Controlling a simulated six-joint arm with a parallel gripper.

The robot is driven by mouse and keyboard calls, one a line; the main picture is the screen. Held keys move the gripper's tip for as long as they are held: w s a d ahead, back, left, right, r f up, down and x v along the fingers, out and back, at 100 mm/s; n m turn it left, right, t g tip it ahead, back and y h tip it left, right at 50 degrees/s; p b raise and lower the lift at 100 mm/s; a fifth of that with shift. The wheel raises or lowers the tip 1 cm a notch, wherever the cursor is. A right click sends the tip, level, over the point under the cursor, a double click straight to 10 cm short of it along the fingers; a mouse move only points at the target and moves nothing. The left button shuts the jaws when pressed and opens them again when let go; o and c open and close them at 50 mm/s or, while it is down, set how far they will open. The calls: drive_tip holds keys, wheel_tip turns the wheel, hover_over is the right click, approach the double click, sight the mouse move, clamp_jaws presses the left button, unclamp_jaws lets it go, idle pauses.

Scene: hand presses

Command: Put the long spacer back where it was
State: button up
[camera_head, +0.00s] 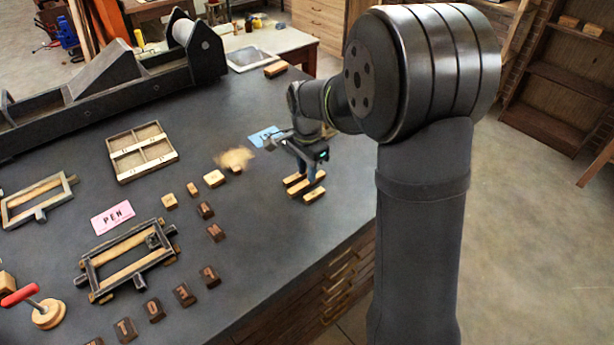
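A few short pale wooden bars lie side by side near the table's right edge, with the front bar (314,194) clearest and another bar (294,179) behind it. I cannot tell which of them, if any, is the long spacer. My gripper (311,178) points down over these bars, its fingers close to or among them. The view is too small to tell whether it is open or holds a bar. A dark metal frame (84,277) lies at the front left with long pale wooden strips (135,264) inside it. A second, lighter frame (70,181) lies at the far left, also with a wooden strip.
A red-handled tool (20,295) stands front left; a long press (105,90) fills the back.

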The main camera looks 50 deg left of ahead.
wheel_tip(320, 180, up, 9)
idle(0.3)
wheel_tip(320, 180, down, 12)
drive_tip(key=shift+f, duration=0.2)
wheel_tip(320, 180, up, 3)
drive_tip(key=shift+f, duration=0.1)
drive_tip(key=shift+r, duration=0.8)
